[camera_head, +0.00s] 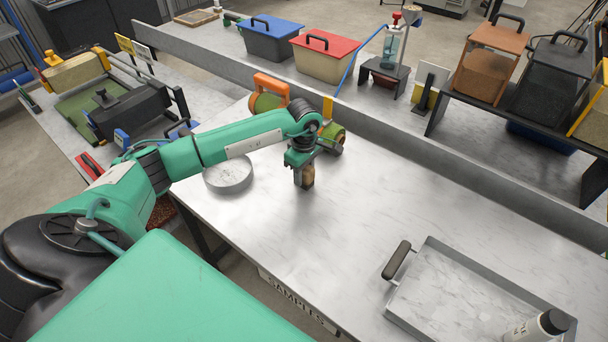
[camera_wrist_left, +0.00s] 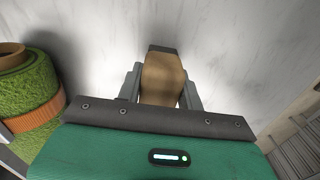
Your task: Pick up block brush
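The block brush (camera_head: 308,175) is a small tan-brown block over the metal table, with my left gripper (camera_head: 303,180) directly above and around it. In the left wrist view the block brush (camera_wrist_left: 162,80) sits between the two grey fingers of my left gripper (camera_wrist_left: 160,88), with a dark strip along its far end. The fingers lie close against both its sides, so the gripper looks shut on it. Its underside is hidden, and I cannot tell whether it touches the table. My right gripper is not in view.
A round grey dish (camera_head: 228,175) is left of the gripper. Green turf rolls with an orange handle (camera_head: 271,84) stand behind. A metal tray (camera_head: 430,285) with a black handle and a white bottle (camera_head: 537,328) are front right. The table's middle is clear.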

